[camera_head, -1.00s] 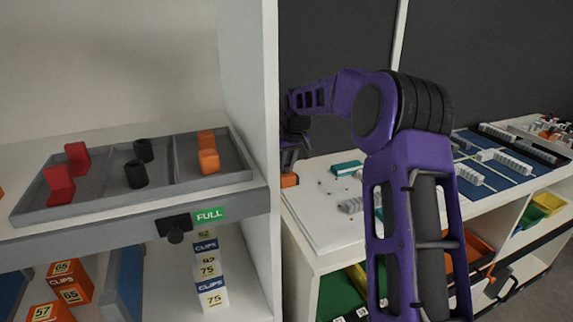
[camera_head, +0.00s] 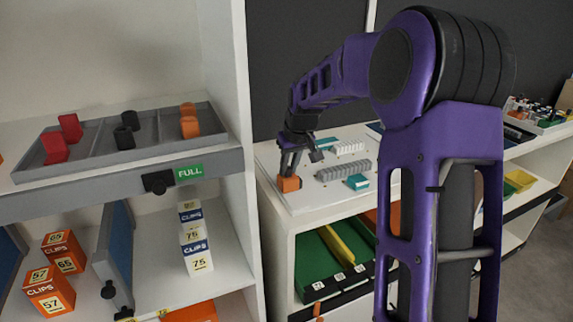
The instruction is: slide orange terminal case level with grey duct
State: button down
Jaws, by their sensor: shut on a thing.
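The orange terminal case (camera_head: 289,184) sits at the left end of the white worktop, close to its front edge. My gripper (camera_head: 290,171) points down and is shut on the case from above, hiding its upper part. The grey duct (camera_head: 342,171) is a ribbed grey strip lying flat to the right of the case, with a gap between them. The case stands a little nearer the front edge than the duct.
A teal block (camera_head: 357,182) lies by the duct's right end. A paler ribbed strip (camera_head: 350,147) and another teal piece (camera_head: 325,142) lie behind. A white shelf panel (camera_head: 228,90) stands left of my arm. The grey tray (camera_head: 95,155) holds red, black and orange pieces.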

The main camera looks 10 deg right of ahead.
dwell(0.3)
jog(key=c, duration=0.8)
grip_release()
jog(key=shift+o, duration=0.2)
jog(key=shift+r, duration=0.1)
jog(key=p+v, duration=0.2)
jog(key=v, duration=1.5)
jog(key=shift+p, duration=0.3)
jog(key=shift+s+r, duration=0.1)
